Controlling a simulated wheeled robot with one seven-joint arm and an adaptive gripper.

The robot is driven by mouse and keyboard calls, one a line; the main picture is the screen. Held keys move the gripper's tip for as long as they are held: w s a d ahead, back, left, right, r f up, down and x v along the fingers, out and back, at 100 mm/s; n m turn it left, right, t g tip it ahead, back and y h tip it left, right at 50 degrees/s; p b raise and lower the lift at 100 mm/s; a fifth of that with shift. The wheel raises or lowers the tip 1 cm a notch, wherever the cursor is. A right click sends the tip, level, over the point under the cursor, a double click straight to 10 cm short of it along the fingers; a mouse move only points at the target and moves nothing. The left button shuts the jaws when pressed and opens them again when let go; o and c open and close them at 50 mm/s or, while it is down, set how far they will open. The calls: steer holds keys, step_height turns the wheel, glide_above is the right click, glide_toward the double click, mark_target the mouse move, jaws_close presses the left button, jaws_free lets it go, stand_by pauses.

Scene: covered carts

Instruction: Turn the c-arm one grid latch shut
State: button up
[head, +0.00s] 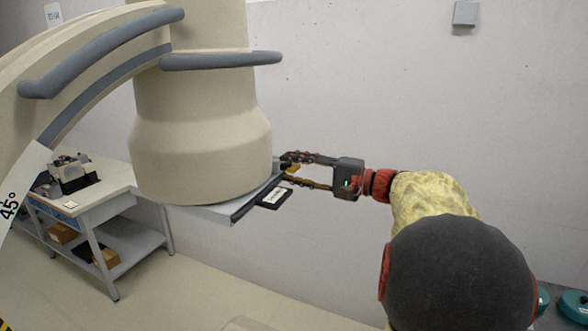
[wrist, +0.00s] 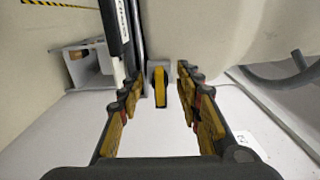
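The grid latch (wrist: 160,86) is a yellow lever on a small grey mount, standing upright in the middle of the wrist view. In the head view a small yellow piece near my fingertips (head: 293,168) looks like the same latch, partly hidden. It sits at the edge of the grey grid plate (head: 238,212) under the cream c-arm housing (head: 200,150). My gripper (wrist: 158,88) is open, with one yellow-padded finger on each side of the latch and a visible gap on both sides. In the head view my gripper (head: 284,169) reaches in from the right.
A dark tab with a white label (head: 273,197) sticks out from the plate near my lower finger. Grey rails (head: 222,61) run along the c-arm. A cart (head: 105,205) with equipment stands at the left. The wall side behind my arm is clear.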

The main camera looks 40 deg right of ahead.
steer(key=shift+c, duration=0.6)
steer(key=c, duration=0.8)
steer(key=shift+m, duration=0.3)
steer(key=m+p, duration=0.3)
steer(key=m, duration=0.1)
steer(key=shift+r, duration=0.15)
steer(key=m+p, duration=0.4)
steer(key=shift+m, duration=0.4)
steer(key=m+p, duration=0.5)
steer(key=p, duration=0.1)
steer(key=shift+r, duration=0.1)
steer(key=m+p, duration=0.3)
steer(key=shift+p, duration=0.35)
steer(key=shift+f+m, duration=0.25)
steer(key=shift+m, duration=0.05)
